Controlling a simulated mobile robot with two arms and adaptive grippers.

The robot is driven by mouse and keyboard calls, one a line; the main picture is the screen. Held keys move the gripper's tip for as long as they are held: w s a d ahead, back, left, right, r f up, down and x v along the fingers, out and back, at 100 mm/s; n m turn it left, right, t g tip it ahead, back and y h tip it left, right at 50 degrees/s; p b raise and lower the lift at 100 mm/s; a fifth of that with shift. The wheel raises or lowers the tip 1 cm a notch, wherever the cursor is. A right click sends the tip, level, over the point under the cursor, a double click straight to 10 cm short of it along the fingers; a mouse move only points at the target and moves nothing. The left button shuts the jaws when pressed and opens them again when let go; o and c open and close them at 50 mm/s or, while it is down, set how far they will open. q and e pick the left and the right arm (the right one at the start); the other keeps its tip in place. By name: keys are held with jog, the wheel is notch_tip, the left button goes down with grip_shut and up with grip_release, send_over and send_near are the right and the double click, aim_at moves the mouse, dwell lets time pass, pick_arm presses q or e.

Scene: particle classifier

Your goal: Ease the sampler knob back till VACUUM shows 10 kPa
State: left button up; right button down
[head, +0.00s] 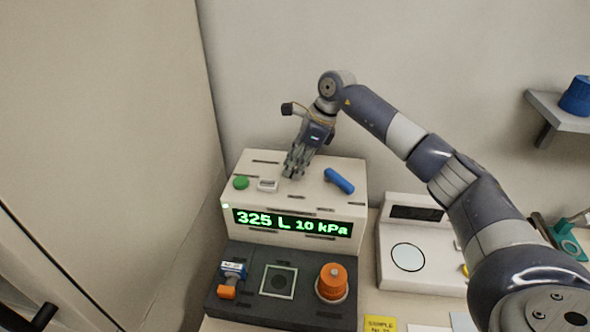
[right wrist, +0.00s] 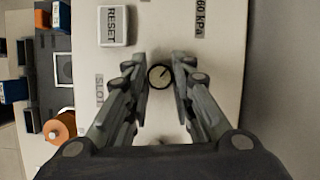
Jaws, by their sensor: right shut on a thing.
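The sampler knob (right wrist: 160,76) is a small round dial with a dark rim, a pale face and a slanted pointer line, seen in the right wrist view. My right gripper (right wrist: 160,78) is shut on it, one finger on each side. In the head view my right gripper (head: 291,174) points down onto the top of the cream instrument (head: 352,208), and its fingers hide the knob. The green display (head: 293,222) on the instrument's front reads 325 L and 10 kPa. My left gripper is not in view.
A green button (head: 241,182), a white RESET button (right wrist: 113,26) and a blue lever (head: 340,180) sit on top near my fingers. A dark base with an orange knob (head: 332,281) lies in front. A white scale (head: 420,238) stands to the right, under my right arm.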

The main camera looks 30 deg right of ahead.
jog(key=shift+n, duration=0.5)
jog(key=shift+r, duration=0.1)
jog(key=c, duration=1.4)
grip_release()
jog(key=shift+o, duration=0.2)
jog(key=v, duration=1.2)
jog(key=shift+w+d, duration=0.15)
jog(key=shift+w, duration=0.05)
